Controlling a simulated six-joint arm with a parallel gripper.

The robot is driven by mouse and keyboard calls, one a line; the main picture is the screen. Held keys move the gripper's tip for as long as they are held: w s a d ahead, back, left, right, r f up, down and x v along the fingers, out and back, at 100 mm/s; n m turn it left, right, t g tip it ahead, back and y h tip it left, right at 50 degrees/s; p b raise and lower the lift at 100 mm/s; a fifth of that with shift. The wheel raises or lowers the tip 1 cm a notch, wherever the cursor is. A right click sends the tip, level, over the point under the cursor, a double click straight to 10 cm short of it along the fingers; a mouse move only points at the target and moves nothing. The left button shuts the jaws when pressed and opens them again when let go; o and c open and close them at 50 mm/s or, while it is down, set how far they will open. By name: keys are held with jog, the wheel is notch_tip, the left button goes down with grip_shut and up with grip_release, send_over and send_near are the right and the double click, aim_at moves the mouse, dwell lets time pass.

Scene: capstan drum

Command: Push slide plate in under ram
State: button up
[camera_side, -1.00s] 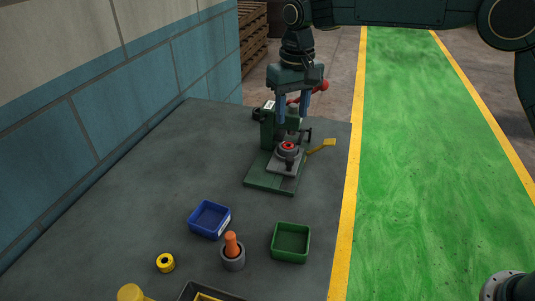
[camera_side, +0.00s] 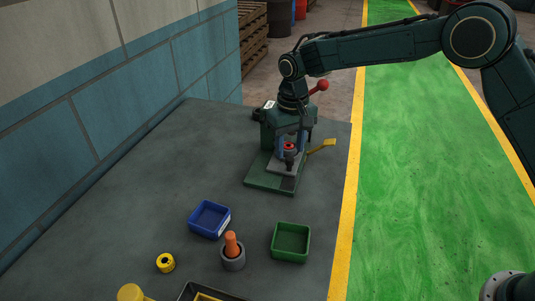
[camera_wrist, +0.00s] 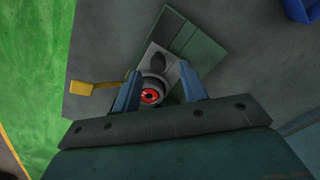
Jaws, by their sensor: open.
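The green press (camera_side: 268,130) stands at the back of the bench, its red ball lever (camera_side: 322,85) up at the right. The grey slide plate (camera_side: 284,167) lies on the press's green base (camera_side: 268,182) and sticks out toward the front. In the wrist view my gripper (camera_wrist: 160,76) straddles the holder. The ram is hidden behind my gripper.
A yellow paddle (camera_side: 322,146) sticks out right of the press. In front stand a blue bin (camera_side: 210,219), a green bin (camera_side: 291,242), a grey cup with an orange peg (camera_side: 232,246) and a yellow ring (camera_side: 165,262). The bench left of the press is clear.

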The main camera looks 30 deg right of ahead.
aim_at(290, 160)
notch_tip(290, 160, down, 4)
jog(key=shift+r, duration=0.1)
jog(key=s+a, duration=0.3)
jog(key=shift+s+a+r, duration=0.25)
notch_tip(290, 160, up, 14)
jog(key=s+d+r+t, duration=0.2)
jog(key=s+d+r, duration=0.7)
jog(key=d, duration=0.1)
jog(key=shift+s+d, duration=0.15)
jog(key=shift+s, duration=0.2)
dwell(0.5)
jog(key=shift+r, duration=0.1)
